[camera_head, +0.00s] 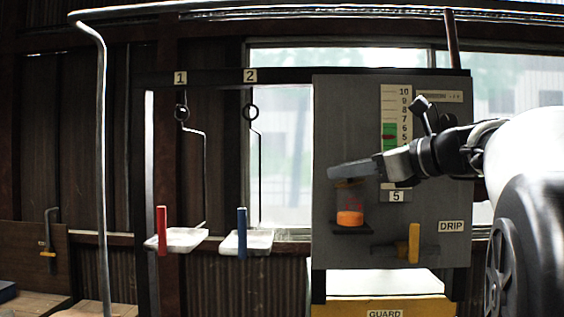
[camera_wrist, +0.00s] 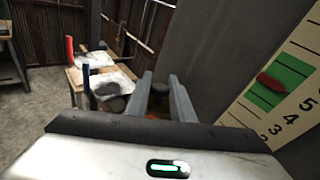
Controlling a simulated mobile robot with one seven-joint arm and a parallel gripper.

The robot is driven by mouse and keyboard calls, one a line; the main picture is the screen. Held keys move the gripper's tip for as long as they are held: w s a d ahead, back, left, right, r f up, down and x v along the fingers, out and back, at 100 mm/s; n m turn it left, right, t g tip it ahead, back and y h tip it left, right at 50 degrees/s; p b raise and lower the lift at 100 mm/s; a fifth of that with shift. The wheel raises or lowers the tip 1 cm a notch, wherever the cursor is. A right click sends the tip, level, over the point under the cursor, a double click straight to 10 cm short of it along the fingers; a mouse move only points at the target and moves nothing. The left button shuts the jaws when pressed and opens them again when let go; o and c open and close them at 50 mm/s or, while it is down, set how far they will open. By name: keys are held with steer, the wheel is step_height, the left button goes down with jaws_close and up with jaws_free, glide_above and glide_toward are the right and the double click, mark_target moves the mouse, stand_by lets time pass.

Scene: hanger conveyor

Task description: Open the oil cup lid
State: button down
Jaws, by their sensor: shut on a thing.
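The oil cup (camera_head: 350,200) is a clear cup with orange oil in its bottom. It stands on a small dark shelf on the grey panel (camera_head: 340,110). My gripper (camera_head: 345,171) reaches in from the right, and its fingers lie across the top of the cup. In the wrist view the two fingers (camera_wrist: 162,95) stand a little apart, with something dark and brownish low between them. The gripper is shut on the lid at the cup's top. The lid is mostly hidden by the fingers, so its tilt cannot be told.
A gauge strip (camera_head: 390,100) with a green band is above the cup. A yellow lever (camera_head: 414,243) sits below right, by the DRIP label (camera_head: 452,226). Two hanging trays, one with a red post (camera_head: 162,231), one with a blue post (camera_head: 242,233), are left of the panel.

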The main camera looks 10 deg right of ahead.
steer(key=n+h, duration=0.1)
steer(key=a+g, duration=0.1)
steer(key=r+n+g+h, duration=0.1)
steer(key=shift+w+a+n+h+p, duration=0.25)
steer(key=shift+a+n+h+p, duration=0.05)
steer(key=shift+a+p, duration=0.1)
steer(key=a+n+g+h, duration=0.1)
steer(key=n+h, duration=0.1)
steer(key=h, duration=0.1)
steer(key=shift+w+a+g, duration=0.25)
steer(key=shift+a+g, duration=0.1)
steer(key=shift+g, duration=0.05)
steer(key=shift+w+a+f+n+g+h, duration=0.1)
steer(key=shift+a+n+g+h, duration=0.15)
steer(key=shift+a+n+h, duration=0.25)
steer(key=shift+w+a+f+n+g+h, duration=0.15)
steer(key=shift+n+g+h, duration=0.15)
steer(key=shift+h, duration=0.4)
steer(key=shift+a+f+n+g+h, duration=0.2)
steer(key=shift+n+h, duration=0.1)
steer(key=shift+h, duration=0.25)
steer(key=shift+a+f+n+g+h, duration=0.15)
steer(key=shift+n+h, duration=0.15)
steer(key=shift+h, duration=0.25)
steer(key=c, duration=1.6)
jaws_free()
steer(key=v, duration=1.7)
steer(key=shift+a+r, duration=0.15)
steer(key=shift+a, duration=0.1)
